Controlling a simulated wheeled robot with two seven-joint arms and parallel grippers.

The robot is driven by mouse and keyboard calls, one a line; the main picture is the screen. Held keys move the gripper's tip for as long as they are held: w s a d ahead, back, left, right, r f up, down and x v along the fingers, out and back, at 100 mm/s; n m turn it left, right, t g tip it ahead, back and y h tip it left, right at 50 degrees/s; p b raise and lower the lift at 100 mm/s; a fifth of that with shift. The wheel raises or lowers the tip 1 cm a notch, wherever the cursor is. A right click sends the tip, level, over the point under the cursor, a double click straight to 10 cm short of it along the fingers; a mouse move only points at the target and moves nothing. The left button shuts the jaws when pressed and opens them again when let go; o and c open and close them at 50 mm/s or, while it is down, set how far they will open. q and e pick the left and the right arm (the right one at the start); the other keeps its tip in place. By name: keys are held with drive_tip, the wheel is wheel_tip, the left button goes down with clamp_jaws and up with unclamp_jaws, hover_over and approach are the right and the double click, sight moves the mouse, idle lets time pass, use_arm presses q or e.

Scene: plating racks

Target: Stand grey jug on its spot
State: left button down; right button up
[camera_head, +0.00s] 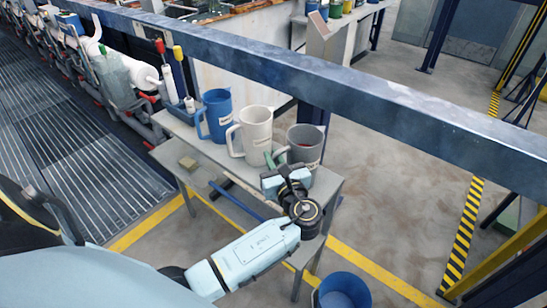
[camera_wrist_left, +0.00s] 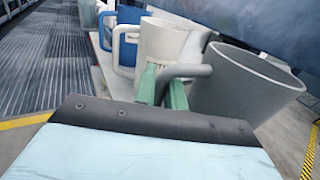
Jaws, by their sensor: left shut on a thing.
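The grey jug (camera_head: 308,146) is at the right end of the grey metal bench (camera_head: 190,150), beside the white jug. Its handle points left toward my left gripper (camera_head: 271,162). In the left wrist view the green fingers of that gripper (camera_wrist_left: 163,88) are shut on the handle of the grey jug (camera_wrist_left: 245,88). The jug looks tilted there, but that view is itself slanted. I cannot tell whether its base touches the bench; my gripper and wrist hide part of it. My right gripper is not in view.
A white jug (camera_head: 256,130) and a blue jug (camera_head: 217,115) stand in a row to the left. A blue beam (camera_head: 350,85) runs behind the bench. A blue bin (camera_head: 343,290) stands on the floor at the front.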

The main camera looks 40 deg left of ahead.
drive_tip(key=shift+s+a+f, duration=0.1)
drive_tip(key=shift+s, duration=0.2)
use_arm(q)
drive_tip(key=shift+f, duration=0.4)
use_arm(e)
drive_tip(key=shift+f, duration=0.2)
use_arm(q)
drive_tip(key=c, duration=1.4)
unclamp_jaws()
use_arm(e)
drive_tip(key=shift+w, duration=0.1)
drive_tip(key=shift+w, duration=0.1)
